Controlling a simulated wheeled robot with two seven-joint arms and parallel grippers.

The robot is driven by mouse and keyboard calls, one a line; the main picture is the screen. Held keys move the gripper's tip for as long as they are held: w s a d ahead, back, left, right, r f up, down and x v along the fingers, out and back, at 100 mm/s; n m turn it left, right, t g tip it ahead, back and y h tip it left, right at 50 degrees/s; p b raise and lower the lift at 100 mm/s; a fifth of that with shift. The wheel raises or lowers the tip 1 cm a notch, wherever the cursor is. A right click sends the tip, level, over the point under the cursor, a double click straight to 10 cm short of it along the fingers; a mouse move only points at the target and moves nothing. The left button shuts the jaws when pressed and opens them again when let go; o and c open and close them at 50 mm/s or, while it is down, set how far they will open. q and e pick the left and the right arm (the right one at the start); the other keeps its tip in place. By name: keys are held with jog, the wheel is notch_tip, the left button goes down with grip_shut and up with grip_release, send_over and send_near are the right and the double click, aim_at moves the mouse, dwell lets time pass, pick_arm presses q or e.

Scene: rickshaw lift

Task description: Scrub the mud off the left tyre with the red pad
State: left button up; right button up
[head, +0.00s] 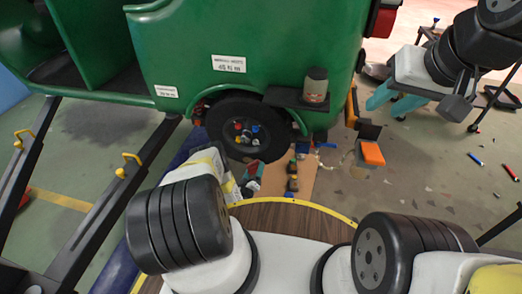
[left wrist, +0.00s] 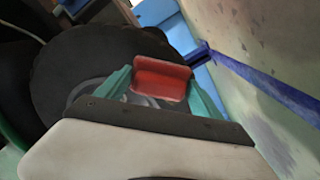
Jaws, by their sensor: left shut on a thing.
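The left tyre (head: 245,130) is a black wheel with a coloured hub, under the green rickshaw body in the head view. In the left wrist view a large dark round tyre (left wrist: 90,60) fills the left and middle, behind the gripper. My left gripper (left wrist: 160,86) is shut on the red pad (left wrist: 160,78), with a teal finger on each side. The pad overlaps the tyre's right side in that view; I cannot tell whether it touches. Mud is hard to make out. My right gripper (head: 384,102) hangs at the upper right, teal fingers apart and empty.
A jar (head: 315,84) stands on a black ledge by the tyre. A cardboard sheet (head: 299,179) with small parts lies in front. An orange block (head: 372,153) sits right of it. Black shafts (head: 128,190) with yellow hooks stand left. Pens and tools dot the right floor.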

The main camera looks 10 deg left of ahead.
aim_at(248, 166)
pick_arm(q)
jog(key=shift+w, duration=0.9)
jog(key=shift+a, duration=1.8)
jog(key=shift+w+a+r, duration=0.1)
jog(key=shift+w+a, duration=0.1)
jog(key=shift+a, duration=1.65)
jog(key=shift+s+d, duration=0.1)
jog(key=shift+d, duration=3.75)
jog(key=shift+s, duration=0.15)
jog(key=shift+s+a, duration=0.15)
jog(key=shift+s, duration=1.35)
jog(key=shift+s+a, duration=0.1)
jog(key=shift+s, duration=1.35)
